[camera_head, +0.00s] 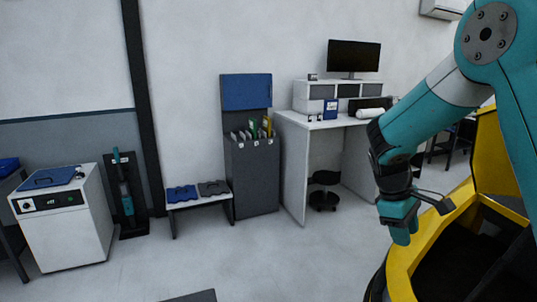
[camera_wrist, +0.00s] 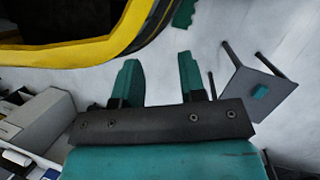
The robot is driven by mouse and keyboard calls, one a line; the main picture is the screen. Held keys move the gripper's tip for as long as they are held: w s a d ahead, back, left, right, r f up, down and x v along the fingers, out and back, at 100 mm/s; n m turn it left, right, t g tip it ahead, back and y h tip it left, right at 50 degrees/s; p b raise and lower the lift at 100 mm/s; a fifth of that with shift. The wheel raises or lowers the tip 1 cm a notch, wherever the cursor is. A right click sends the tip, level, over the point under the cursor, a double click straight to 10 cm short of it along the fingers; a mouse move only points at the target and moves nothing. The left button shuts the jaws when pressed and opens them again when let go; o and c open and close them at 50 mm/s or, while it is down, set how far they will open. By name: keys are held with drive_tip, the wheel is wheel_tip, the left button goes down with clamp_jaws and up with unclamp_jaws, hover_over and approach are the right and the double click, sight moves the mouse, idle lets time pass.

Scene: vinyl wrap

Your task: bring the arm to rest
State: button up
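My teal arm comes in from the right side of the head view, and my gripper (camera_head: 401,236) hangs at its end, pointing down beside the yellow rim of my base. In the wrist view the two teal fingers of my gripper (camera_wrist: 160,80) stand apart with bare floor showing between them. Nothing is held between them. The fingers touch nothing that I can see.
A white desk (camera_head: 296,122) with a monitor (camera_head: 353,56) stands behind my arm. A grey cabinet (camera_head: 252,178), a low bench (camera_head: 203,201) and a white machine (camera_head: 66,226) line the wall. A small grey table (camera_wrist: 245,88) holds a teal piece (camera_wrist: 259,92). The middle floor is clear.

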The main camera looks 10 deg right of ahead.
drive_tip(key=s+a+t+y+b, duration=0.1)
drive_tip(key=s+a+y+b, duration=0.2)
drive_tip(key=s+a, duration=0.7)
drive_tip(key=s+a+n+t+y+b, duration=0.1)
drive_tip(key=s+a+y+b, duration=0.3)
drive_tip(key=s+a, duration=0.6)
drive_tip(key=a+b, duration=0.1)
drive_tip(key=a, duration=0.4)
drive_tip(key=shift+s+f+y, duration=0.15)
drive_tip(key=shift+s+y, duration=0.15)
drive_tip(key=shift+s, duration=0.05)
